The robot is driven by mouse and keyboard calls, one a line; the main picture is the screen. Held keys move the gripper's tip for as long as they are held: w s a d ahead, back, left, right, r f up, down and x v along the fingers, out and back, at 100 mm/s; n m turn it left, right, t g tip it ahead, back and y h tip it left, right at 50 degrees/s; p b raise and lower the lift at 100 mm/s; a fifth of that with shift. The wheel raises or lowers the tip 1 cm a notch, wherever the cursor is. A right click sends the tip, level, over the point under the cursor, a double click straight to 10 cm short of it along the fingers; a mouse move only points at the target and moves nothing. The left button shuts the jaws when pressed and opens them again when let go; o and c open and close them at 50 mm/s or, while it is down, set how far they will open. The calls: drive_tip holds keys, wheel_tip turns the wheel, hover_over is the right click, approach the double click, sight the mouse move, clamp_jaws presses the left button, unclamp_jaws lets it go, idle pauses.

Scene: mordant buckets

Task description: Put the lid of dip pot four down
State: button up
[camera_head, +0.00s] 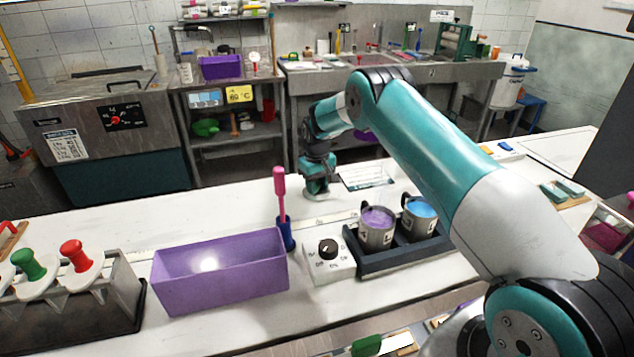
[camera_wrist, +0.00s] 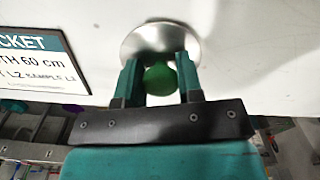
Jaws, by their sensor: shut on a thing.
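My gripper (camera_wrist: 160,80) is shut on the green knob (camera_wrist: 160,79) of a round, shiny metal lid (camera_wrist: 158,36) in the wrist view. The lid is over or on a white surface; I cannot tell whether it touches. In the head view my wrist is beyond the bench's middle and hides the gripper and the lid. Two open grey pots stand in a black holder (camera_head: 408,262) on the bench. One pot (camera_head: 376,238) holds purple liquid, the other pot (camera_head: 419,226) holds blue. Their labels are too small to read.
A sign card (camera_head: 366,177) lies near my wrist; it also shows in the wrist view (camera_wrist: 45,48). A purple tub (camera_head: 220,280), a pink-handled tool (camera_head: 281,195) and a dial box (camera_head: 329,262) stand on the bench. A rack (camera_head: 125,285) holds green- and red-knobbed pieces at left. Bench left of my wrist is clear.

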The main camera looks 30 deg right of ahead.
drive_tip(key=shift+f, duration=0.1)
drive_tip(key=shift+f, duration=0.15)
drive_tip(key=o, duration=0.9)
drive_tip(key=shift+r, duration=0.2)
wheel_tip(320, 180, up, 12)
drive_tip(key=b, duration=0.3)
drive_tip(key=s+a+r+n+y, duration=0.1)
drive_tip(key=s+a+r+n, duration=0.1)
drive_tip(key=s+a+r, duration=0.75)
drive_tip(key=s+a+r+n+y, duration=0.1)
drive_tip(key=s+a, duration=0.3)
drive_tip(key=s, duration=0.7)
drive_tip(key=s+a+r+n+y, duration=0.1)
drive_tip(key=s+a, duration=0.3)
drive_tip(key=s, duration=0.7)
drive_tip(key=s+a+r+n+y, duration=0.1)
drive_tip(key=s+a, duration=0.3)
drive_tip(key=s, duration=0.7)
drive_tip(key=shift+s+r+n, duration=0.15)
drive_tip(key=shift+s+n, duration=0.15)
drive_tip(key=shift+s, duration=0.1)
